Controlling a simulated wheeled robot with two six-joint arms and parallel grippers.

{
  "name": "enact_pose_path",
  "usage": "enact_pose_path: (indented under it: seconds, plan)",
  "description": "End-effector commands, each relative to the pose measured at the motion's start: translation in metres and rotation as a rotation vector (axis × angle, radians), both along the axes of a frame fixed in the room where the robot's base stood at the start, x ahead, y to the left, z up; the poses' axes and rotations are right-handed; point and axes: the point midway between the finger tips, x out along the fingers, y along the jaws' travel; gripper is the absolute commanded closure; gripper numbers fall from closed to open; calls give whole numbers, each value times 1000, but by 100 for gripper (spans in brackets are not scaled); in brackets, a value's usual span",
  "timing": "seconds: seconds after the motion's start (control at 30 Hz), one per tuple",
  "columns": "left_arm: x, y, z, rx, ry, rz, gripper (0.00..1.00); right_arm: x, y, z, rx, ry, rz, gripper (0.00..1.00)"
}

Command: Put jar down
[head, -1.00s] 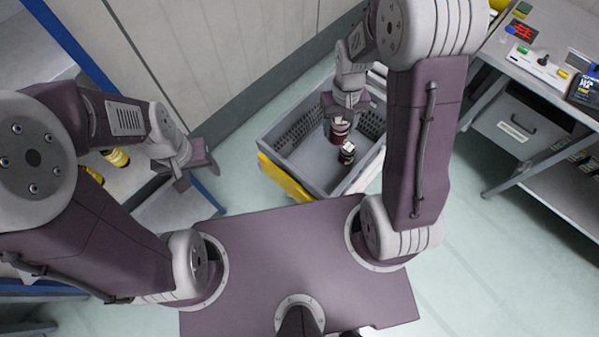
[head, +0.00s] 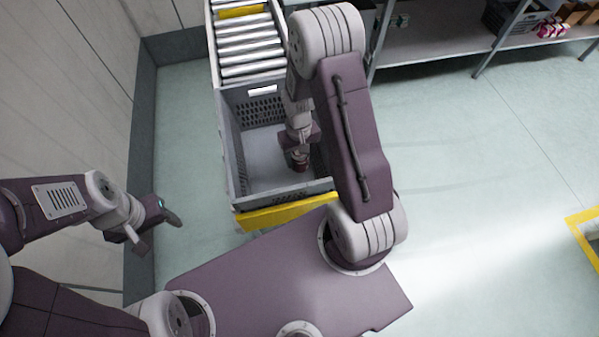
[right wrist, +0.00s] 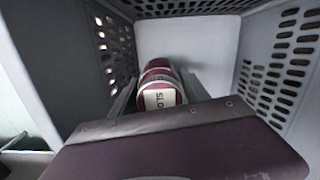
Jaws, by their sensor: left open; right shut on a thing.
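My right gripper (head: 298,150) points down inside the grey crate (head: 229,160) and is shut on a dark red jar (head: 299,163). In the right wrist view the jar (right wrist: 160,84) sits between the two fingers, with a white label facing the camera. The crate's slotted walls (right wrist: 285,70) surround it in that view. I cannot tell whether the jar's base touches the crate floor. My left gripper (head: 158,230) is open and empty, left of the crate and apart from it.
A yellow edge (head: 285,212) runs along the crate's near side. A roller conveyor (head: 250,45) lies beyond the crate. Shelving (head: 435,45) with bins stands at the back right. A pale wall (head: 70,100) is at left. The floor at right is largely open.

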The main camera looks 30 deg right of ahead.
Motion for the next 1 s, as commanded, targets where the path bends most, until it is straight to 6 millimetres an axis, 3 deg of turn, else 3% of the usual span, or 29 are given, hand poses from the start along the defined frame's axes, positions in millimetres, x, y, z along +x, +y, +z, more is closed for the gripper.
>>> enact_pose_path:
  seconds: [0.1, 0.27, 0.5, 0.83, 0.87, 0.9, 0.93, 1.0]
  plan:
    - [0, 0, -2, 0, 0, 0, 42, 0, 0, -19, 0, 1, 1, 100]
    - [0, 0, -2, 0, 0, 0, 42, 0, 0, -26, 0, 0, 1, 100]
    - [0, 0, -5, 0, 0, 0, 42, 0, 1, -63, 0, 0, 0, 100]
    - [0, 0, -7, 0, 0, 0, 42, 0, 1, -67, 0, -2, 1, 100]
    - [0, 0, -7, 0, 0, 0, 42, 0, 1, -66, 0, -1, 1, 41]
    - [0, 0, -6, 0, 0, 0, 42, 0, 1, -66, 0, -2, 1, 30]
    - [0, 0, -6, 0, 0, 0, 42, 0, 1, -65, 0, -1, 1, 25]
    - [0, 0, -6, 0, 0, 0, 42, 0, 1, -65, 0, -1, 1, 25]
